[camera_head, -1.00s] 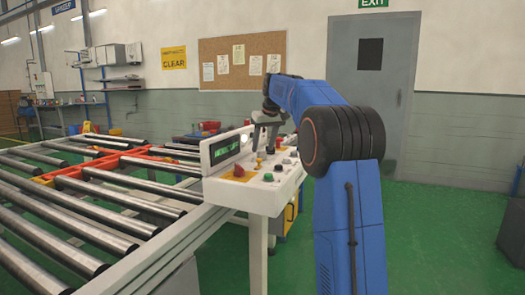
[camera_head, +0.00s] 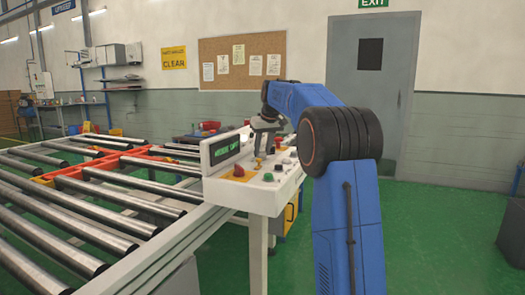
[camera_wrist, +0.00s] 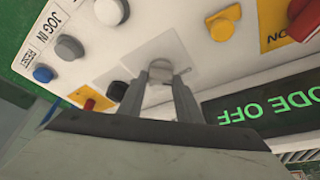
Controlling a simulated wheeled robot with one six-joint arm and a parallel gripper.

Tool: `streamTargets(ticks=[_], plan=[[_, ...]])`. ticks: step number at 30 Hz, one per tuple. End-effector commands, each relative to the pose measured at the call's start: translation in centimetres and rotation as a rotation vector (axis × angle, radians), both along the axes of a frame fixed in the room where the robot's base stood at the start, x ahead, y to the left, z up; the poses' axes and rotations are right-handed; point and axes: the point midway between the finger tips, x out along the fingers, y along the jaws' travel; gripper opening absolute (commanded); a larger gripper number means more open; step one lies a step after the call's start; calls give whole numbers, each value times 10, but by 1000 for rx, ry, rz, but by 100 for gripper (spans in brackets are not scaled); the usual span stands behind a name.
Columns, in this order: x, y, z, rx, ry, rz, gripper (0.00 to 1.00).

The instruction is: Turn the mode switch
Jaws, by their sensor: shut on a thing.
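The mode switch (camera_wrist: 158,68) shows in the wrist view as a small grey knob on a light plate of the white control panel (camera_wrist: 160,42). My gripper (camera_wrist: 159,80) has one finger on each side of the knob and is shut on it. In the head view my gripper (camera_head: 261,154) points down at the panel's top (camera_head: 253,195), and the knob cannot be made out there. The display (camera_head: 225,149) on the panel shows green text. In the wrist view the display (camera_wrist: 258,112) appears upside down and partly cut off, with "ODE OFF" readable.
A roller conveyor (camera_head: 70,215) stands left of the panel.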

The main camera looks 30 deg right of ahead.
Motion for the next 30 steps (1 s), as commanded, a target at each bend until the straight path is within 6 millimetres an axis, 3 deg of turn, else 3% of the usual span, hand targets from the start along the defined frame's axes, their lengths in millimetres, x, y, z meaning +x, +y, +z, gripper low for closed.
streamTargets(ticks=[8, 30], plan=[[0, 1, 0, -1, 0, -105, 9], [2, 4, 0, -1, -1, -706, 9]])
